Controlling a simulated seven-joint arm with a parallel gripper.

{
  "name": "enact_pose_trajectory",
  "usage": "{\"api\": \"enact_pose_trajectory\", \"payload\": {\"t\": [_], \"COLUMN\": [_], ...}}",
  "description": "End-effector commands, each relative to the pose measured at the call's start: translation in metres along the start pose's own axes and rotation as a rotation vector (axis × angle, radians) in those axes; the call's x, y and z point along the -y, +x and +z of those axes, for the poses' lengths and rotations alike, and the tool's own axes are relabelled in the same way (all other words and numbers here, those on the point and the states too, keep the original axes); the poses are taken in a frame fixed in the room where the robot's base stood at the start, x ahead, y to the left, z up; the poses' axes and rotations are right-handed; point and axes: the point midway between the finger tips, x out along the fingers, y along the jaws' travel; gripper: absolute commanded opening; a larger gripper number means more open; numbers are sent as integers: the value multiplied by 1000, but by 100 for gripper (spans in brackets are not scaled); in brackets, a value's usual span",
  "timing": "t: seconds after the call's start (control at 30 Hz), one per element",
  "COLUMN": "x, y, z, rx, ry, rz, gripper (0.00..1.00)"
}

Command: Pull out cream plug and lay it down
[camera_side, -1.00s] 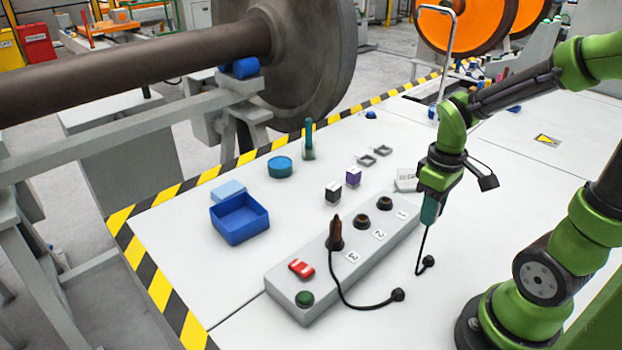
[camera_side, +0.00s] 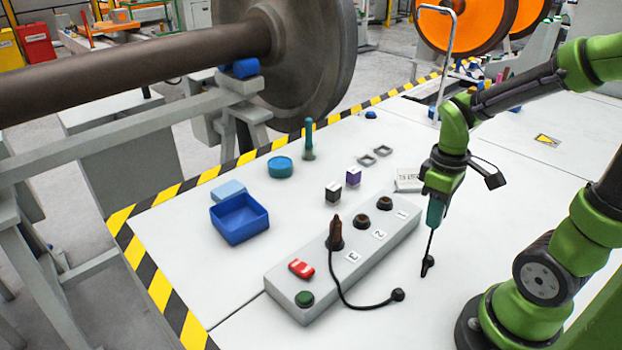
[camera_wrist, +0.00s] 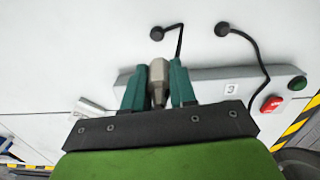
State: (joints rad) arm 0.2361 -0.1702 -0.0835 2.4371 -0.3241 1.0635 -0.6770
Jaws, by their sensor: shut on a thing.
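My gripper (camera_side: 436,214) is to the right of the grey socket strip (camera_side: 318,290), apart from it. In the wrist view its teal fingers (camera_wrist: 157,88) are shut on the cream plug (camera_wrist: 158,82). In the side view the fingers hide the plug. Its black cable hangs down to a round black end (camera_side: 428,262) at the table; this end also shows in the wrist view (camera_wrist: 157,33). The sockets marked 1 (camera_side: 384,203) and 2 (camera_side: 361,221) are empty. A brown plug (camera_side: 335,232) stands upright in the socket marked 3.
The brown plug's cable runs to another black end (camera_side: 398,295) on the table. A blue bin (camera_side: 240,220), a teal round container (camera_side: 280,167) and small dark and purple blocks stand behind the strip. The white tabletop right of the strip is mostly clear.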

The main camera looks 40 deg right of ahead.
Motion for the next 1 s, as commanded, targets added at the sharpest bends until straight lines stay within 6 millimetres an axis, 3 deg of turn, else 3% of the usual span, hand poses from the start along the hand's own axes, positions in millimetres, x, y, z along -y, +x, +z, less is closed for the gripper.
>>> {"api": "enact_pose_trajectory", "payload": {"t": [0.17, 0.27, 0.43, 0.57, 0.7, 0.83, 1.0], "x": [-18, -26, -26, -6, 26, 56, 79], "y": [4, 6, 11, 17, 26, 34, 39], "z": [-31, -60, -129, -188, -242, -276, -297], "rx": [130, 229, 408, 500, 531, 518, 492], "ry": [-311, -562, -1071, -1438, -1732, -1903, -2003], "rz": [29, 83, 281, 508, 758, 940, 1070], "gripper": [0, 0, 0, 0, 0, 0, 0]}}
